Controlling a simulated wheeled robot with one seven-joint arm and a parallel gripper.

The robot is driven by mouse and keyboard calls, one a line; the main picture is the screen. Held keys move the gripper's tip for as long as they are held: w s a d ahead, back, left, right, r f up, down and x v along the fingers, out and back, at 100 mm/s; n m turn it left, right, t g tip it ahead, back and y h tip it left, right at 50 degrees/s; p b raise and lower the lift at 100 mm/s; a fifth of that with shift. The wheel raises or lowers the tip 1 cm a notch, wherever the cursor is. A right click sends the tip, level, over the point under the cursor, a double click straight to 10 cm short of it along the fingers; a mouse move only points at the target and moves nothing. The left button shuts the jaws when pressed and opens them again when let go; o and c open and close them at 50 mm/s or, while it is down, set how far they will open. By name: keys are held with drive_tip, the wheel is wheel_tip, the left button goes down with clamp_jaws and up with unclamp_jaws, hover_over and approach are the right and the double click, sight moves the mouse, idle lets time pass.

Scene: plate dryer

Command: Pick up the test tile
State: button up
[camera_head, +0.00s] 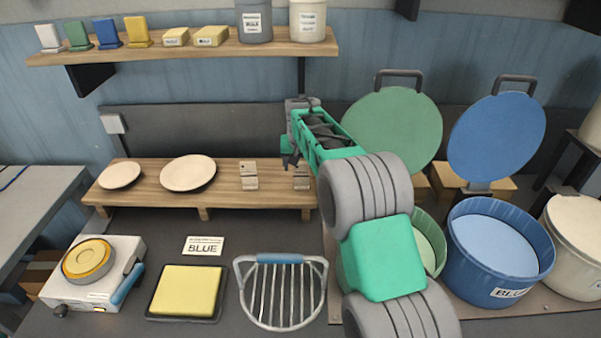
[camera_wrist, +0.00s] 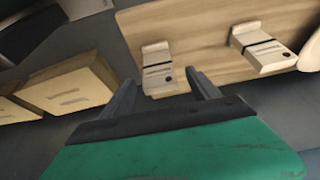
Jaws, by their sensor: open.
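Two small pale test tiles with dark markings stand on the wooden rack. The left tile (camera_head: 249,175) is in clear view from the head, and the right tile (camera_head: 302,178) is partly hidden by my arm. In the wrist view, the right tile (camera_wrist: 157,75) is just beyond my fingertips, roughly between them, and the left tile (camera_wrist: 266,52) is farther to the right. My gripper (camera_head: 290,160) is open and empty near the right tile. Its two fingers also show in the wrist view (camera_wrist: 163,88). I cannot tell the exact gap to the tile.
Two plates (camera_head: 188,172) lie on the rack (camera_head: 140,196) to the left. Lidded green and blue tubs (camera_head: 500,250) stand right. A yellow pad (camera_head: 187,291), a wire rack (camera_head: 281,291) and a white device (camera_head: 92,272) sit in front. A shelf (camera_head: 180,50) hangs above.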

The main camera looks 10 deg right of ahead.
sight(301, 175)
drive_tip(key=x, duration=0.3)
drive_tip(key=shift+w+f+p, duration=0.1)
drive_tip(key=shift+w+p, duration=0.05)
drive_tip(key=shift+p, duration=0.2)
drive_tip(key=c, duration=1.5)
